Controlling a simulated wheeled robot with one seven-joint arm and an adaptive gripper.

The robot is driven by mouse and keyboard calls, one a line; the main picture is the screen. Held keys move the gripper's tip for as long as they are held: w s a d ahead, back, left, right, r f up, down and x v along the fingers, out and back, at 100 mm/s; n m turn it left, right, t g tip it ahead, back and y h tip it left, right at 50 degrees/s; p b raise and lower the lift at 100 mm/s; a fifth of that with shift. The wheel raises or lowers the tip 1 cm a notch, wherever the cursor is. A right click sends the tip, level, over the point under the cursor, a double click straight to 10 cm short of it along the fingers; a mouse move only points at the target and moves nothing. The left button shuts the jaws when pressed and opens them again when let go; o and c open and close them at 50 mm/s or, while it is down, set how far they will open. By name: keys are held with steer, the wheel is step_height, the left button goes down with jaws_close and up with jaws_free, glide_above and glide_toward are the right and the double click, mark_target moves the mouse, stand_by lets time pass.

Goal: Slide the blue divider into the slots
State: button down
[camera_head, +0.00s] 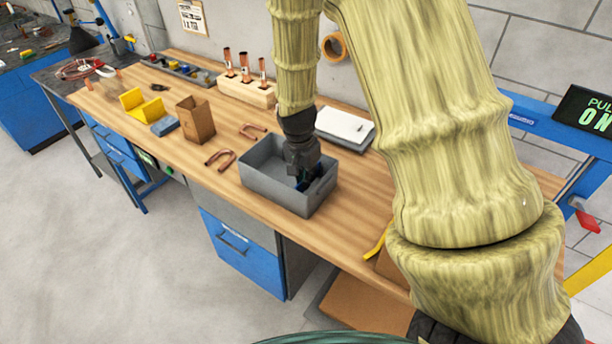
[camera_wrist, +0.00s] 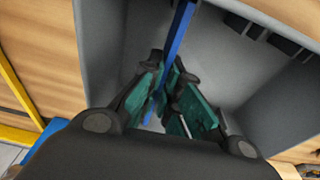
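The grey bin (camera_head: 262,188) stands on the wooden workbench, and its inside fills most of the wrist view (camera_wrist: 105,45). The blue divider (camera_wrist: 181,28) shows edge-on in the wrist view as a narrow strip between my fingers, running to the top edge. In the head view only a small dark blue part (camera_head: 308,184) shows beside my gripper (camera_head: 300,178), inside the bin. My gripper (camera_wrist: 168,72) has its green-padded fingers closed around the divider. Dark notched pieces (camera_wrist: 285,45) show along one bin wall. The divider's lower edge is hidden, so its seating cannot be told.
A white pad (camera_head: 345,126) lies behind the bin. Bare bench lies in front of the bin.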

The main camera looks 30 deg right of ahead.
steer(key=shift+f+b, duration=0.35)
steer(key=shift+f, duration=0.55)
steer(key=c, duration=1.6)
jaws_free()
steer(key=shift+o, duration=0.2)
steer(key=shift+r, duration=0.15)
steer(key=r, duration=0.4)
steer(key=a+r, duration=0.1)
steer(key=r, duration=0.6)
steer(key=shift+s+a+r, duration=0.3)
steer(key=shift+s+r, duration=0.05)
